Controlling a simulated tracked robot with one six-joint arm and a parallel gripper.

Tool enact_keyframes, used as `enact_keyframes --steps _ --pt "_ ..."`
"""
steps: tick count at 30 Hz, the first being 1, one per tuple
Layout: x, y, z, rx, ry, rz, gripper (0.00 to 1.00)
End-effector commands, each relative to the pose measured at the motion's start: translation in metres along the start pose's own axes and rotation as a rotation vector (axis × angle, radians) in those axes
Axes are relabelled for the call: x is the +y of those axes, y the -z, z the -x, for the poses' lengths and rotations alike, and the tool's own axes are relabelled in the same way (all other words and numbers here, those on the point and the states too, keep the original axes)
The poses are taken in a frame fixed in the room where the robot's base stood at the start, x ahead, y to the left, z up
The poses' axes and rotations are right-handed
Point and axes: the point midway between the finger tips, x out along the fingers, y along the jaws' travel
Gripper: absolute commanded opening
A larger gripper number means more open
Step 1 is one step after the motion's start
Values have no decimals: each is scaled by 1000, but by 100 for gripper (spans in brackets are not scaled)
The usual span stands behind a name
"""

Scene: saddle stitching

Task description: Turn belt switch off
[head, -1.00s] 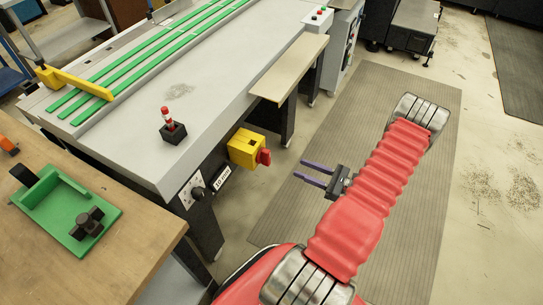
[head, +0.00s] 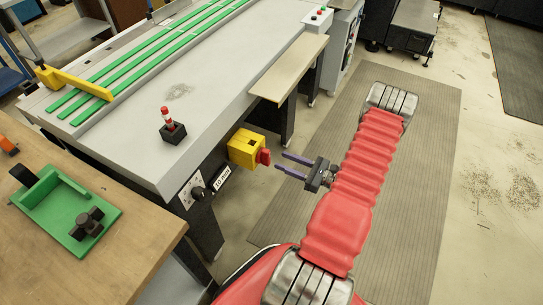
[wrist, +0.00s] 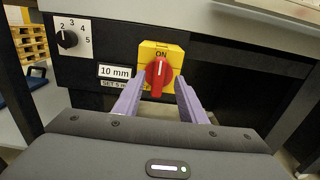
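The belt switch is a yellow box (head: 243,149) with a red rotary knob (head: 264,157) on the front side of the grey machine. In the wrist view the red knob (wrist: 158,76) stands upright on the yellow plate (wrist: 173,52), its top end near the word ON. My gripper (head: 279,162) is open, its two purple fingers pointing at the knob from the right. In the wrist view the fingers (wrist: 157,98) lie left and right of the knob's lower part, with gaps on both sides. They look short of the knob in the head view.
A numbered black dial (wrist: 67,39) and a 10 mm label (wrist: 114,72) sit left of the switch. A tan shelf (head: 289,69) juts out above and right. A wooden table (head: 135,222) with a green fixture (head: 66,215) stands at left. The floor mat (head: 430,150) is clear.

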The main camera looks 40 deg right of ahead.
Motion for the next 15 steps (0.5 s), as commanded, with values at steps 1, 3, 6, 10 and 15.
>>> enact_keyframes --steps 1,3,6,10,15 --pt "1 0 -8 0 -4 0 38" --pt "1 0 -18 0 -4 0 38" --pt "1 0 -32 0 -4 0 38" --pt "1 0 -48 0 -4 0 38" --pt "1 0 -61 0 -2 0 38"
